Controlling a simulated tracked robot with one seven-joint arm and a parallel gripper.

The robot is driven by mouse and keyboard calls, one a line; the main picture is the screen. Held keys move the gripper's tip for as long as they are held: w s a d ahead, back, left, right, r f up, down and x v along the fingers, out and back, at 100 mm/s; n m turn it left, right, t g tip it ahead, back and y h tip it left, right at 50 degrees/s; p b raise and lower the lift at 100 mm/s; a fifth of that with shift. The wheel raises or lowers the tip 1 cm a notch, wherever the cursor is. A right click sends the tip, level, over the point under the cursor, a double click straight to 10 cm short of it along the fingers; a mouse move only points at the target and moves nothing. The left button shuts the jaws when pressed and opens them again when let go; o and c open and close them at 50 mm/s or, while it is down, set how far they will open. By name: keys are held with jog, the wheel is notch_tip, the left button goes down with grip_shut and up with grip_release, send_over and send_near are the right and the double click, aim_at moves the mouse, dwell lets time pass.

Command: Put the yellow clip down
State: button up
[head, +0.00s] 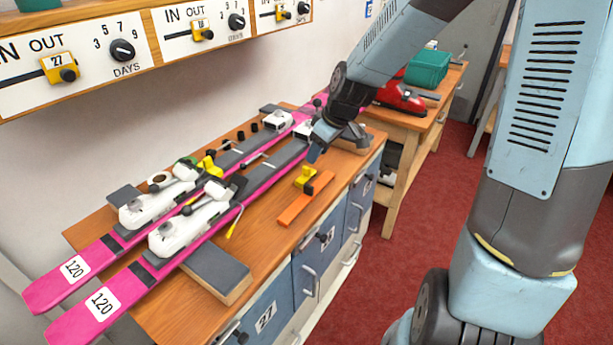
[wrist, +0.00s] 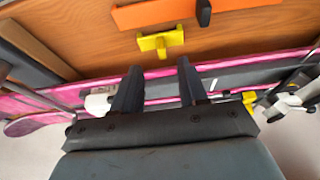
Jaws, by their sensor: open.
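The yellow clip (head: 305,176) lies on the wooden bench top, near the upper end of a flat orange bar and in front of the nearer pink ski. In the wrist view the yellow clip (wrist: 160,41) lies on the wood beyond my fingertips, apart from them. My gripper (wrist: 158,75) is open with nothing between its two dark fingers. In the head view my gripper (head: 316,152) hangs over the near ski, just behind the clip, and its fingers are partly hidden.
Two pink skis (head: 75,328) with white bindings lie along the bench. The orange bar (head: 305,200) lies near the bench's front edge, with a dark piece (wrist: 203,12) on it. A grey-topped block (head: 217,272) sits at the front. A second bench with a green box (head: 428,68) stands behind.

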aim_at(306, 167)
jog(key=shift+a+x, duration=0.15)
jog(key=shift+x, duration=1.05)
jog(key=shift+a+x, duration=0.15)
jog(key=shift+x, duration=2.05)
jog(key=shift+w, duration=0.15)
jog(key=shift+c, duration=0.2)
grip_shut()
jog(key=shift+r, duration=0.1)
